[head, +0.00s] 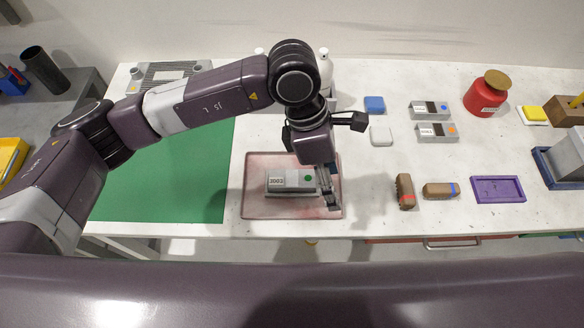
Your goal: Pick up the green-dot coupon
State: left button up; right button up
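The green-dot coupon (286,180), a grey block with a pale "3003" label and a green dot near its right end, lies on a pinkish tray (256,207) in the head view. My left arm reaches in from the left and over the table. My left gripper (328,190) points down at the right end of the coupon, over the right part of the tray. Its fingers overlap in this view, so their gap and any contact with the coupon are hidden. My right gripper does not show.
Two brown brushes or blocks (405,191) (440,190) and a purple tray (498,189) lie near the front edge. A red jar (487,95) stands behind. A green mat (165,180) lies left.

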aim_at(295, 178)
pick_arm(q)
jog(key=w+a+y, duration=0.1)
jog(key=w+a, duration=0.1)
jog(key=w+a+t+y, duration=0.1)
jog(key=w+a, duration=0.1)
jog(key=a, duration=0.1)
jog(key=w+a+t+y, duration=0.1)
jog(key=w+a, duration=0.1)
jog(key=shift+w+a+f, duration=0.25)
jog(key=shift+w+f, duration=0.1)
jog(key=shift+a+f, duration=0.15)
jog(key=shift+f, duration=0.1)
jog(key=shift+s+f+p, duration=0.2)
jog(key=shift+f+p, duration=0.35)
jog(key=shift+f, duration=0.3)
jog(key=f, duration=0.1)
jog(key=f+p, duration=0.1)
jog(key=f, duration=0.1)
jog(key=f+p, duration=0.1)
jog(key=shift+s+d+f, duration=0.15)
jog(key=shift+s+d, duration=0.15)
jog(key=shift+d, duration=0.1)
jog(key=shift+f+p, duration=0.3)
jog(key=shift+f, duration=0.25)
jog(key=c, duration=1.4)
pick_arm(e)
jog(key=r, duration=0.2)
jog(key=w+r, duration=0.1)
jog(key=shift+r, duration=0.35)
